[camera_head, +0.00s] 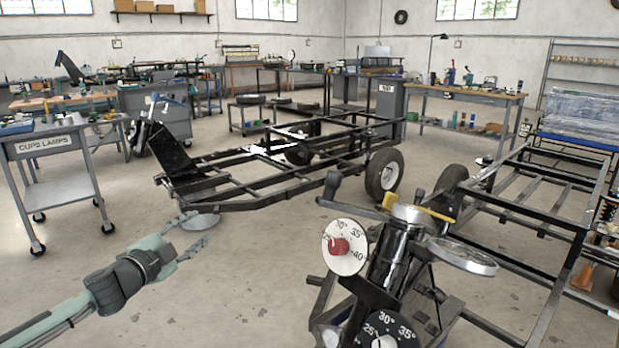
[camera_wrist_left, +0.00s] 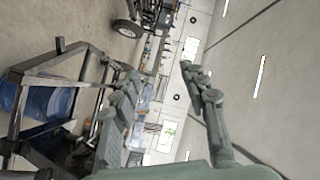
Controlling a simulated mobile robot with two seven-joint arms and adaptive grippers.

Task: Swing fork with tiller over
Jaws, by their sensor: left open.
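My left gripper (camera_head: 190,234) reaches in from the lower left with its fingers apart and empty. It is over open floor, in front of the long black chassis frame. In the left wrist view, the two spread fingers (camera_wrist_left: 165,85) have nothing between them. A black tilted assembly (camera_head: 400,262) stands right of the gripper, clear of it. It carries a white angle dial (camera_head: 345,247) with a red knob, a yellow lever (camera_head: 430,208) and a round metal disc (camera_head: 463,256). I cannot tell which part is the fork with tiller. My right gripper is out of view.
The black chassis (camera_head: 270,186) with an upright plate (camera_head: 170,160) and wheels (camera_head: 384,173) lies behind. A second black frame (camera_head: 545,190) stands at right. A cart marked CUPS LAMPS (camera_head: 66,170) is at left. The floor (camera_head: 215,300) between gripper and dial assembly is clear.

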